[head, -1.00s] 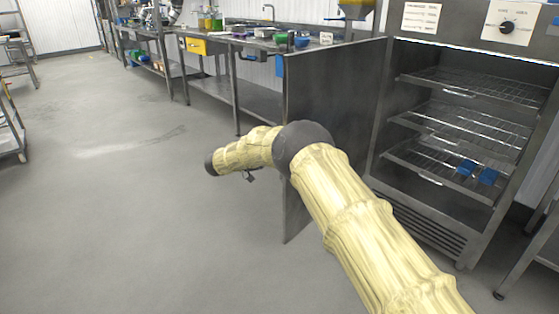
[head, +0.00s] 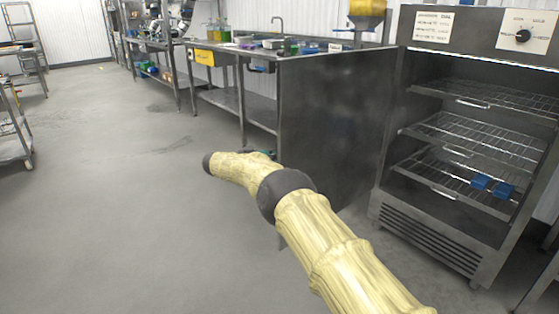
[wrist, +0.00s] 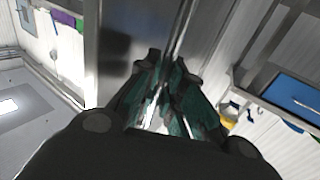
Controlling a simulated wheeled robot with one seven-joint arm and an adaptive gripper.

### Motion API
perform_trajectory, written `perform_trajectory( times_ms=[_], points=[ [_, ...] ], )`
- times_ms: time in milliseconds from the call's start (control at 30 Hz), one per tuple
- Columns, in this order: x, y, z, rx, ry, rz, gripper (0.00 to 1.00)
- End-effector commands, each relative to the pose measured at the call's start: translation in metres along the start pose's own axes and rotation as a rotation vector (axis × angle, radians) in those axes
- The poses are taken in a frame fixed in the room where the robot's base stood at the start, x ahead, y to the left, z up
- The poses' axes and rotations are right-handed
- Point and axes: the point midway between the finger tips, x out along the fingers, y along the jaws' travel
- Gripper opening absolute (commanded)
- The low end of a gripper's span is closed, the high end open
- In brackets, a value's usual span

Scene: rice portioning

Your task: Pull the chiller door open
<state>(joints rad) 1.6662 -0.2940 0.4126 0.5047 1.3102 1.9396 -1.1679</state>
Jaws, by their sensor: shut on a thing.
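The chiller (head: 445,215) stands at the right in the head view, with its wire shelves exposed. Its door, a broad dark grey panel (head: 335,110), is swung well out to the left of the opening. In the wrist view my gripper (wrist: 172,88) has its dark teal fingers shut around the upright metal handle bar (wrist: 183,35) on the door (wrist: 135,45). In the head view my arm reaches the door's free edge, and the gripper is mostly hidden behind the arm. The exact finger contact is partly hidden.
Two blue items (head: 481,182) lie on the lowest shelf. A long steel worktable (head: 240,103) with tubs and a sink stands behind the door. A wheeled rack (head: 15,125) is at far left. The floor (head: 120,220) at left is clear.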

Motion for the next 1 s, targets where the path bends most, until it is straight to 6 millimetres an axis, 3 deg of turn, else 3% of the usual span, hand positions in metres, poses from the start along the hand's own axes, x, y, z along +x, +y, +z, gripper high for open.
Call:
perform_trajectory(
  times_ms=[300, 333, 433, 800, 1000],
  points=[
    [-0.001, -0.003, -0.003, 0.005, 0.002, -0.003, 0.00],
    [-0.001, -0.003, -0.003, 0.005, 0.002, -0.003, 0.13],
    [-0.004, -0.003, -0.003, 0.005, 0.001, -0.005, 0.31],
    [-0.009, -0.002, -0.002, 0.002, 0.000, -0.010, 0.32],
    [-0.012, -0.003, -0.021, 0.003, 0.001, -0.013, 0.32]
  ],
)
